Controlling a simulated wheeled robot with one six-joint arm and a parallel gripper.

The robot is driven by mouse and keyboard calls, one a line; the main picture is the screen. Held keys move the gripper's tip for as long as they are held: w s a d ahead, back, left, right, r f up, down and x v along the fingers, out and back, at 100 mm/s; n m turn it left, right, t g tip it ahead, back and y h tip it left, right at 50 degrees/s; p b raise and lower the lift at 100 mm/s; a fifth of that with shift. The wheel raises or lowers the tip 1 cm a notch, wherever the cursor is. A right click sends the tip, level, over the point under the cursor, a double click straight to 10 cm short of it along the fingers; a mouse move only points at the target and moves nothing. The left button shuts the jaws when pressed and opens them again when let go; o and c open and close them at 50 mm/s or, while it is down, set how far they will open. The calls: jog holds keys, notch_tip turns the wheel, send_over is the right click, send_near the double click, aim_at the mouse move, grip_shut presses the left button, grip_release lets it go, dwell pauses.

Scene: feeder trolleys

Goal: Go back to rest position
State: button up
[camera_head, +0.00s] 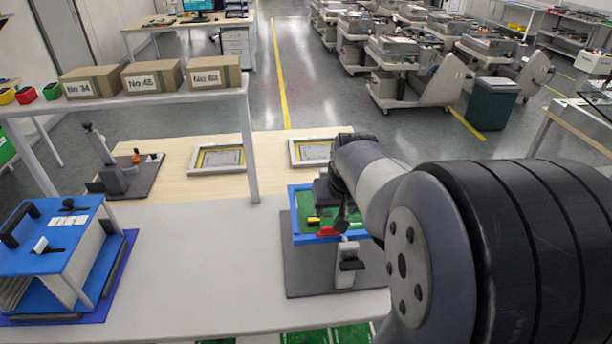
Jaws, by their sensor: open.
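My arm reaches in from the right over the white table. My gripper (342,222) points down above a green board in a blue frame (300,239), with dark fingers showing only in part. I make out nothing held between them. The board (302,202) carries a small yellow piece (313,220), and a red piece (327,231) lies by the near edge of the frame. Whether my fingers touch the board or the red piece cannot be told. The arm hides the board's right side.
A grey plate (315,280) with a light upright post (346,268) lies under the frame. A blue fixture (50,240) and a dark-based stand (115,178) are at left. A shelf with boxes (152,77) rises behind. The white table's (200,270) middle is clear.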

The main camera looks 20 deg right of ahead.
aim_at(329, 227)
jog(key=x, duration=1)
jog(key=shift+w+f+p, duration=0.2)
jog(key=shift+f+p, duration=0.15)
jog(key=shift+p, duration=0.05)
jog(key=shift+r, duration=0.2)
